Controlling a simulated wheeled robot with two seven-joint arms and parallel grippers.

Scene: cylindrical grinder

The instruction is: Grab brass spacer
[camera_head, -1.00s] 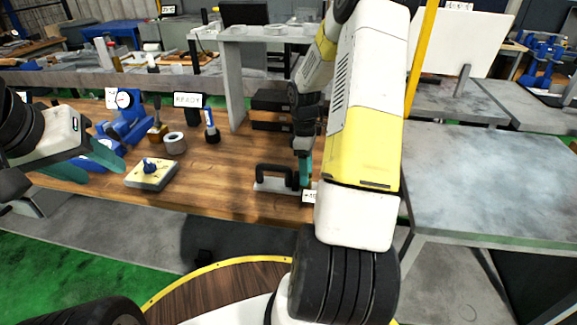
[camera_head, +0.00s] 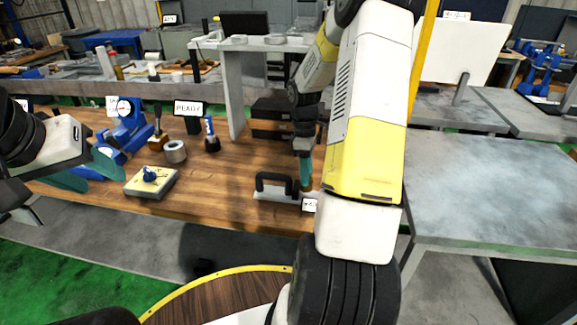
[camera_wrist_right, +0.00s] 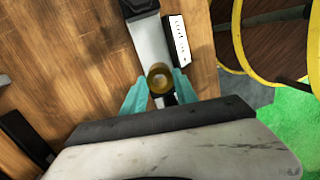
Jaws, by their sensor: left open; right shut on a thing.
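The brass spacer (camera_wrist_right: 159,77) is a gold ring between the two teal fingertips of my right gripper (camera_wrist_right: 158,92) in the right wrist view. The gripper is shut on it, over a pale grey plate. In the head view the right gripper (camera_head: 305,172) points down beside a black handle, and a bit of the brass spacer (camera_head: 307,184) shows under its fingers. I cannot tell whether the spacer touches the plate.
To the left on the wooden table stand a block with a blue knob (camera_head: 150,180), a grey ring (camera_head: 175,152), a blue dial gauge stand (camera_head: 125,130) and a READY sign (camera_head: 187,108).

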